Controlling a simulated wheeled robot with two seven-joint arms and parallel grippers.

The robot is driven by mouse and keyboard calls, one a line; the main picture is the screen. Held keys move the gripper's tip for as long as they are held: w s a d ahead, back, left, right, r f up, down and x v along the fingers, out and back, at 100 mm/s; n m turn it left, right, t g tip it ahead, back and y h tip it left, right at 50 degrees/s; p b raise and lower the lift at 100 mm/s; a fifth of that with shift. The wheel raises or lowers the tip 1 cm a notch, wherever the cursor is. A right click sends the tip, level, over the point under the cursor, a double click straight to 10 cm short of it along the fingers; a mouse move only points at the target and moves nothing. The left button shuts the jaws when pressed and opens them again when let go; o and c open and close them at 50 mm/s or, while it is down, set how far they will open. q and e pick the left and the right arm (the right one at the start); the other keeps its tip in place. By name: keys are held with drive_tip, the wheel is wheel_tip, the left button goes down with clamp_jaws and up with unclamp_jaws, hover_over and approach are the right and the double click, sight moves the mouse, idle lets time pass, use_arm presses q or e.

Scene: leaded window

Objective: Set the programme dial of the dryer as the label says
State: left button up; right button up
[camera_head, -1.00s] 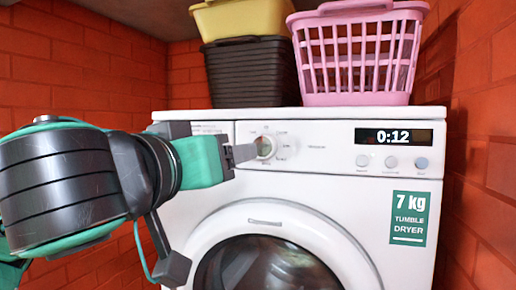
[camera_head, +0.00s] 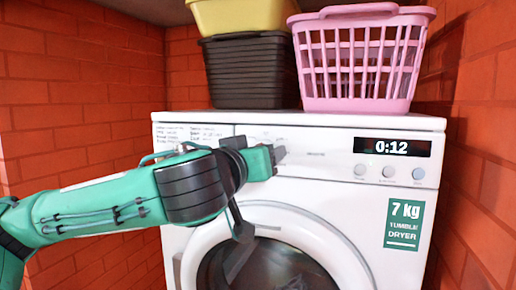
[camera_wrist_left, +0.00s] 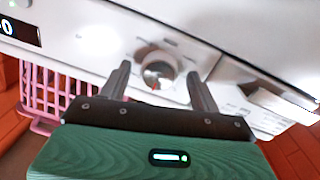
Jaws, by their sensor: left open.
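The white dryer (camera_head: 330,185) faces me. Its programme dial (camera_wrist_left: 158,70) is a round knob with a grey rim in the left wrist view, with a small red mark low on its face. In the head view my gripper hides the dial. My left gripper (camera_head: 281,153) is in front of the control panel. In the left wrist view its two fingers (camera_wrist_left: 158,76) are apart, one on each side of the dial; I cannot tell whether they touch it. Small print (camera_head: 203,133) on the panel's left end is too small to read. My right gripper is out of view.
The dryer's display (camera_head: 392,147) reads 0:12, with several round buttons below it. A green 7 kg tumble dryer sticker (camera_head: 404,223) is on the front. A pink basket (camera_head: 357,104) and a dark crate (camera_head: 250,72) stand on top. Brick walls flank both sides.

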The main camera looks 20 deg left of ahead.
use_arm(q)
drive_tip(key=shift+c, duration=0.2)
drive_tip(key=c, duration=0.9)
drive_tip(key=shift+d+m+g+y+b, duration=0.1)
drive_tip(key=shift+m+y+b, duration=0.3)
drive_tip(key=shift+m, duration=3.85)
drive_tip(key=shift+m+g+y+b, duration=0.1)
drive_tip(key=shift+m+y+b, duration=0.3)
drive_tip(key=shift+m, duration=3.9)
drive_tip(key=shift+d+m+g+y+b, duration=0.1)
drive_tip(key=shift+m+y+b, duration=0.3)
drive_tip(key=shift+m, duration=3.85)
